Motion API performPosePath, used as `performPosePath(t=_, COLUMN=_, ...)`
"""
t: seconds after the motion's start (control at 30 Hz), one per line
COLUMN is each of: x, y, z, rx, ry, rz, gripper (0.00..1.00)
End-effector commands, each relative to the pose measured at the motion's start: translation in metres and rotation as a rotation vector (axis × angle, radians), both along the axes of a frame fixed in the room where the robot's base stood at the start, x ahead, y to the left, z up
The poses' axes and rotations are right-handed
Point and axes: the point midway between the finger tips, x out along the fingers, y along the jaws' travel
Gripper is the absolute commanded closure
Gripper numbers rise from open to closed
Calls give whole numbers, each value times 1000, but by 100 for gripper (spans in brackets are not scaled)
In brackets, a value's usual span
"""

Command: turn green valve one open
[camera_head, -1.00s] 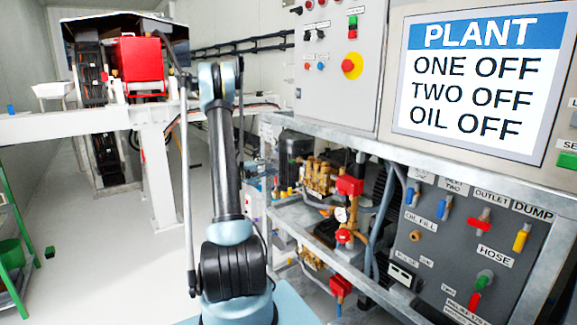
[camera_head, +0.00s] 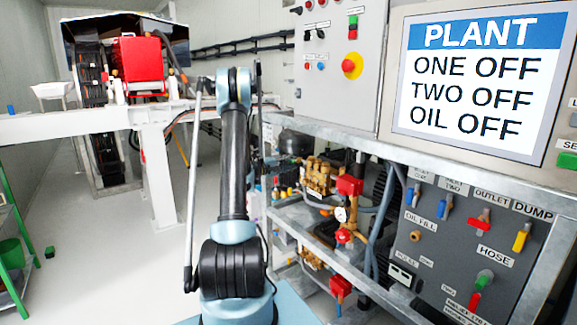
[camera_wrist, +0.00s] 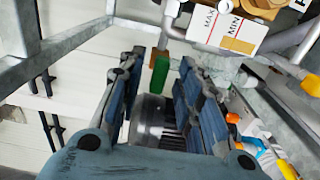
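A small green handle (camera_wrist: 160,74) shows in the wrist view, just beyond and between the two fingers of my gripper (camera_wrist: 160,62). It looks like a valve handle, but I see no label on it. My gripper is open, with nothing held between its blue-and-black fingers. I cannot tell whether a finger touches the handle.
The pump frame (camera_head: 300,222) with brass pumps (camera_head: 318,178) and red-handled fittings (camera_head: 350,185) stands right of my arm. Its metal rails (camera_wrist: 60,45) run close to my gripper in the wrist view. The plant screen (camera_head: 474,80) reads ONE OFF, TWO OFF, OIL OFF.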

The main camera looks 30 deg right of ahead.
Motion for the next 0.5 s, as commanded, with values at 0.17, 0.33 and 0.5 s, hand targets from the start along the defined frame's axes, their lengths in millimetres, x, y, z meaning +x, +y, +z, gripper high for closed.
performPosePath(t=0.17, x=0, y=0, z=0, rx=0, ry=0, rz=0, gripper=92)
performPosePath(t=0.33, x=0, y=1, z=0, rx=1, ry=0, rz=0, gripper=100)
performPosePath(t=0.5, x=0, y=1, z=-1, rx=2, ry=6, rz=0, gripper=100)
